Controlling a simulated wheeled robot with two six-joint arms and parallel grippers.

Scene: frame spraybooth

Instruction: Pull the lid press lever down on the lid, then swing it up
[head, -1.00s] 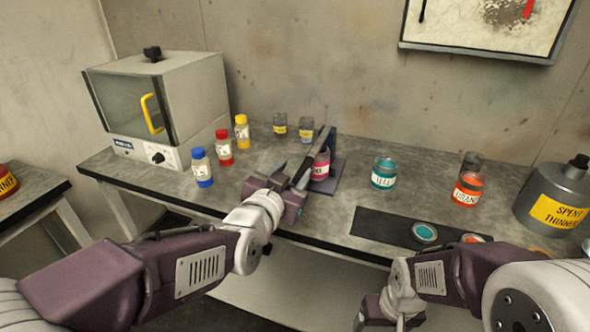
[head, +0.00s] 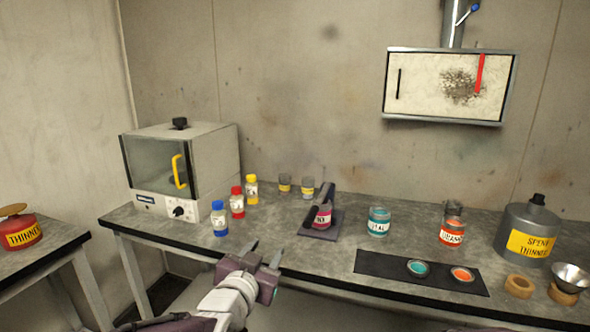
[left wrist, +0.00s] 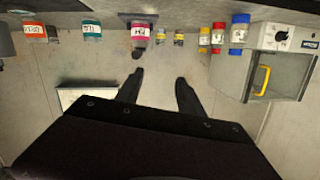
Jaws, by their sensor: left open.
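The lid press stands on the bench with its flat dark base (head: 320,234) under a tin with a magenta label (head: 323,217). Its dark lever (head: 325,194) slants from the rear post down toward the front, over the tin. I cannot tell whether it touches the lid. My left gripper (head: 264,252) is open and empty, in front of the bench edge, left of the press and apart from it. In the left wrist view its two fingers (left wrist: 159,90) are spread with nothing between them, and the magenta tin (left wrist: 139,34) shows beyond them. My right gripper is out of view.
Blue (head: 219,219), red (head: 237,202) and yellow (head: 252,189) bottles stand left of the press, beside a cabinet (head: 205,165). A teal tin (head: 379,222) and an orange tin (head: 452,232) stand to its right. A dark mat (head: 385,264) holds two lids.

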